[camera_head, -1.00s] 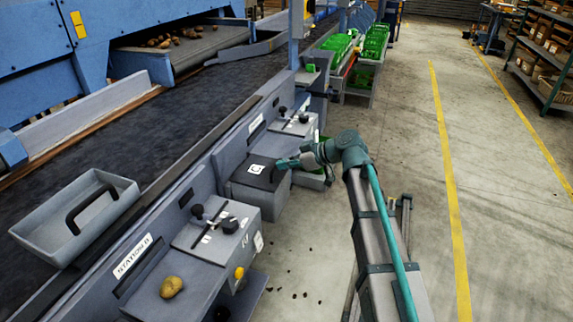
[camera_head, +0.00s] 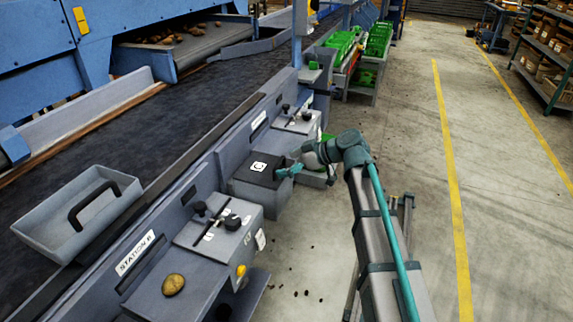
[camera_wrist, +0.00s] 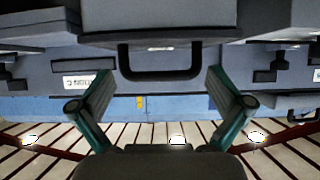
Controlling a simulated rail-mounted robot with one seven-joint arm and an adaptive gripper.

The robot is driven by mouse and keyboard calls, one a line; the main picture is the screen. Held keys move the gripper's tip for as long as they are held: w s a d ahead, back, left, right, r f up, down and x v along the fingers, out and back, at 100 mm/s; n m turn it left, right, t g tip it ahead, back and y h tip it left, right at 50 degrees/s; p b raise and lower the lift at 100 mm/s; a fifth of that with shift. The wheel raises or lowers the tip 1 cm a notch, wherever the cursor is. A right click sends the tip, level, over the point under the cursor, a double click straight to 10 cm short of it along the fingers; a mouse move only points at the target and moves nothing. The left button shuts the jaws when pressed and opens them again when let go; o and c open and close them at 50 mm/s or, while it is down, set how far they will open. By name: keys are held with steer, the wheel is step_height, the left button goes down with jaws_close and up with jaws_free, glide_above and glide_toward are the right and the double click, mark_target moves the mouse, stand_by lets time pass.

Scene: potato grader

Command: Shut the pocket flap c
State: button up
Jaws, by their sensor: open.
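My gripper (camera_head: 287,172) is at the flap's right edge; contact cannot be made out. In the wrist view my gripper (camera_wrist: 158,92) has its two green fingers spread wide, with nothing held. A black loop handle (camera_wrist: 160,73) on a grey body shows beyond and between the fingers.
A grey tray with a black handle (camera_head: 35,226) stands on the left beside the dark belt (camera_head: 160,120). A nearer pocket box with black knobs (camera_head: 222,230) and a potato (camera_head: 173,284) are at the front. Green crates (camera_head: 378,40) stand farther back.

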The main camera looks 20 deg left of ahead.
steer(key=shift+d+r, duration=0.1)
steer(key=w+v, duration=0.1)
steer(key=v, duration=1)
steer(key=shift+s+d+r, duration=0.2)
steer(key=shift+s+d, duration=0.2)
steer(key=shift+s, duration=0.15)
